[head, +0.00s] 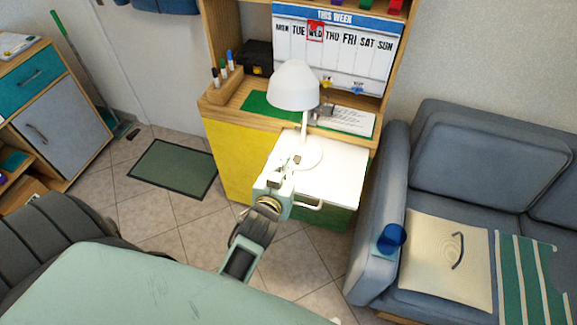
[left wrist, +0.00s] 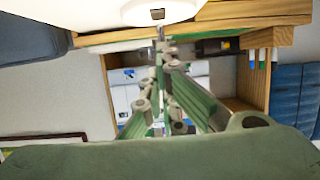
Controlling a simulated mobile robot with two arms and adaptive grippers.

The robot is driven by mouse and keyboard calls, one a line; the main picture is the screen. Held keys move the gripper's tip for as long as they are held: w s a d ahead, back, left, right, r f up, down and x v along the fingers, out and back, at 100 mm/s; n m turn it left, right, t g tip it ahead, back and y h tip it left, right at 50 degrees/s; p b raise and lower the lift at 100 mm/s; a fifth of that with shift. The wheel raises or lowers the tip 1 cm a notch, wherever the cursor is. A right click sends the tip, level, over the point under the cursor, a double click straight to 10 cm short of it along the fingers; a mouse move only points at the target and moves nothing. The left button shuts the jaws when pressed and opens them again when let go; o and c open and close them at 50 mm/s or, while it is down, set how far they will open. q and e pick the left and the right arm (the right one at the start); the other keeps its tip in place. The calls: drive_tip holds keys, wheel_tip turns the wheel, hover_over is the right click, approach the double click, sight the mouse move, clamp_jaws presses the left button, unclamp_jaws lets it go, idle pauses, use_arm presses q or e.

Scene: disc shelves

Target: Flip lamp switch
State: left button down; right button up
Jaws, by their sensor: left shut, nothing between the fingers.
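A white desk lamp (head: 293,86) stands on the white cabinet top (head: 338,170), its dome shade above a thin stem and a round base. A small brownish switch (head: 297,159) sits on the base. My left gripper (head: 285,165) is shut and empty at the near edge of the base. In the left wrist view its fingertips (left wrist: 161,45) are just below the switch; I cannot tell whether they touch. My right gripper is not in view.
Behind the lamp are a weekly board (head: 334,50), a pen holder (head: 224,84), a black box (head: 258,57) and a paper (head: 347,120). A grey-blue sofa (head: 375,200) stands close on the right. Floor with a dark mat (head: 173,169) lies left.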

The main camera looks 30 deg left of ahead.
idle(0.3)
use_arm(q)
drive_tip(key=s+d+m+g+h, duration=0.15)
drive_tip(key=s+g, duration=0.25)
drive_tip(key=s, duration=0.4)
drive_tip(key=s+d+m+g+h, duration=0.1)
drive_tip(key=s+d+m+g, duration=0.15)
drive_tip(key=s, duration=0.65)
drive_tip(key=s+d+m+g+h, duration=0.1)
drive_tip(key=s+d+g, duration=0.25)
drive_tip(key=s, duration=0.45)
wheel_tip(320, 180, down, 29)
drive_tip(key=s+a+g, duration=0.1)
drive_tip(key=s+g, duration=0.1)
drive_tip(key=s+a+f+g+b, duration=0.1)
drive_tip(key=s+a+f, duration=0.2)
drive_tip(key=s+f, duration=1.2)
drive_tip(key=shift+s+f, duration=0.3)
drive_tip(key=shift+s, duration=0.35)
